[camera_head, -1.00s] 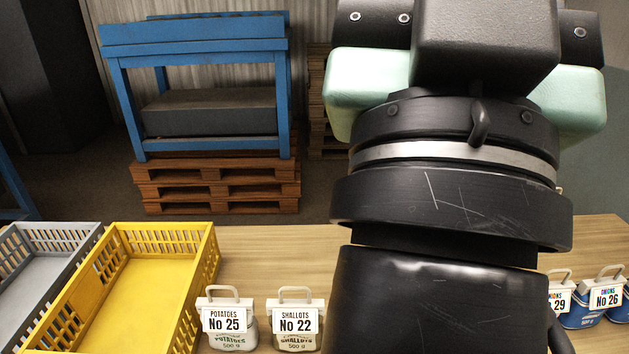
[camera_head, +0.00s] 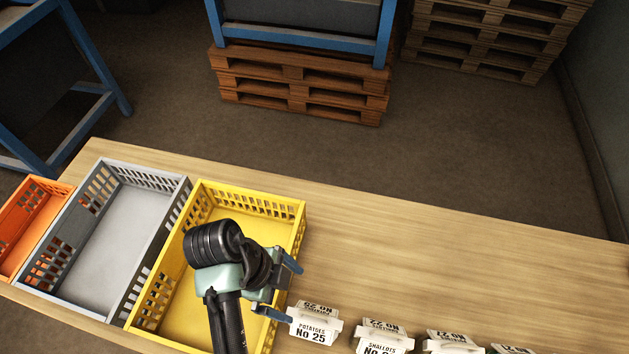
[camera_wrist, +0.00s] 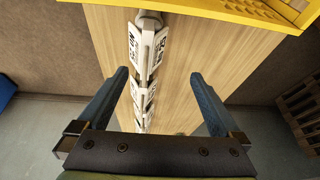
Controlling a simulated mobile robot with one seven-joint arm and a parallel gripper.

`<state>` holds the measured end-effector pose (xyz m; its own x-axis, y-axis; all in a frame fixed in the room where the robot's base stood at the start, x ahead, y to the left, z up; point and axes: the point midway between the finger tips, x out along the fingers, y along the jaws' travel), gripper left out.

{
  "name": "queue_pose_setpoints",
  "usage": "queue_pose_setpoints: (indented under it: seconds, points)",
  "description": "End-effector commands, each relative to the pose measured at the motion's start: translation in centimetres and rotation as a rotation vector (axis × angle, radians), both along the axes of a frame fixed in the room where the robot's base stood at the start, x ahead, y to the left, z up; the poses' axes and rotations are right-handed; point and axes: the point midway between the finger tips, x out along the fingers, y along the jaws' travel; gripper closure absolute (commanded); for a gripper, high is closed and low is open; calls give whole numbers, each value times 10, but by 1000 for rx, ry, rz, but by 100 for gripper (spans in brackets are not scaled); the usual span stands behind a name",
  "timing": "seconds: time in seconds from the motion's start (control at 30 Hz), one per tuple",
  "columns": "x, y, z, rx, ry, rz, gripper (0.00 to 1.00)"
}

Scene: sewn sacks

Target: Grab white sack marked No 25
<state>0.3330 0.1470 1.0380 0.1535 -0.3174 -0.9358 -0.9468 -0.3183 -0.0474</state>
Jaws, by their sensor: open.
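The white sack marked POTATOES No 25 (camera_head: 313,328) stands on the table just right of the yellow crate, with a pale handle on top and a tag on each side. My gripper (camera_head: 292,293) is open and empty at the right edge of the yellow crate, up and left of that sack. In the wrist view, my open fingers (camera_wrist: 159,75) point toward the row of sacks. The sack nearest the crate there, seemingly No 25 (camera_wrist: 148,48), shows between and beyond the fingertips. I see no contact with it.
The sack marked SHALLOTS No 22 (camera_head: 380,342) stands close on the right, with more tagged sacks beyond, cut off below. The yellow crate (camera_head: 297,225), a grey crate (camera_head: 180,185) and an orange crate (camera_head: 62,188) stand left. The table (camera_head: 450,240) behind the sacks is bare.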

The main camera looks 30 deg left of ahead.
Motion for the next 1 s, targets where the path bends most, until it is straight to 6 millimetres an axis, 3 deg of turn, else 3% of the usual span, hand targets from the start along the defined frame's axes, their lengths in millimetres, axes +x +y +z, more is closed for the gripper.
queue_pose_setpoints:
  seconds: [0.03,0.17,0.5,1.0]
  points:
    - [-11,-3,-1,-26,21,-28,0]
    - [-22,-10,-14,-52,39,-66,0]
    - [-16,-31,-61,-54,41,-66,0]
    - [-5,-47,-103,-51,39,-67,0]
